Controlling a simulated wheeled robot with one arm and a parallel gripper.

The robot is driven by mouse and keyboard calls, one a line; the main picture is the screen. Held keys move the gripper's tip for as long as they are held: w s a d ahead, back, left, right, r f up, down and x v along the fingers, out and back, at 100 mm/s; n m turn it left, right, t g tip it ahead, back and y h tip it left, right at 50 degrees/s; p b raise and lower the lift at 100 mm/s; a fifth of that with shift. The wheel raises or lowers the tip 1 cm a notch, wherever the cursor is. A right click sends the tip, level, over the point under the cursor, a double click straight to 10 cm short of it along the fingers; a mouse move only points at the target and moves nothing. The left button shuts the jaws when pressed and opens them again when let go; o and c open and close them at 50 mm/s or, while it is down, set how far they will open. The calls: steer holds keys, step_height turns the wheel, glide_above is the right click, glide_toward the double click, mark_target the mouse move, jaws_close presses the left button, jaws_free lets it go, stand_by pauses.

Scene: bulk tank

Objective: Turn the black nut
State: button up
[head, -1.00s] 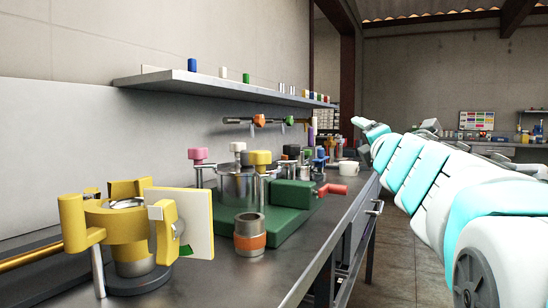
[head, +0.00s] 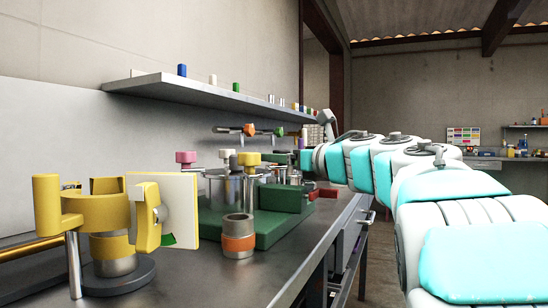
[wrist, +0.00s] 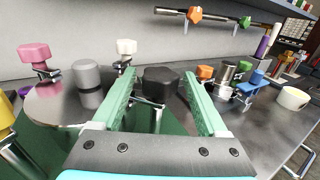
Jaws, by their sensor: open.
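The black nut (wrist: 160,80) is a dark, faceted knob in the wrist view, ahead of my gripper and between its two green fingers as seen there. My gripper (wrist: 163,100) is open and empty, with one finger on each side of the nut in the picture. I cannot tell whether either finger touches it. In the head view my arm hides the nut and the gripper's fingers.
Pink (wrist: 34,55) and white (wrist: 126,50) knobs and a grey cylinder (wrist: 88,82) stand left of the nut. Orange (wrist: 205,73), green and blue (wrist: 251,82) knobs stand right. A yellow fixture (head: 109,215) and orange-banded cup (head: 239,238) stand nearer on the bench.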

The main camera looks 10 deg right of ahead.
steer(key=shift+x, duration=1.4)
steer(key=shift+r, duration=0.1)
steer(key=shift+c, duration=0.2)
jaws_close()
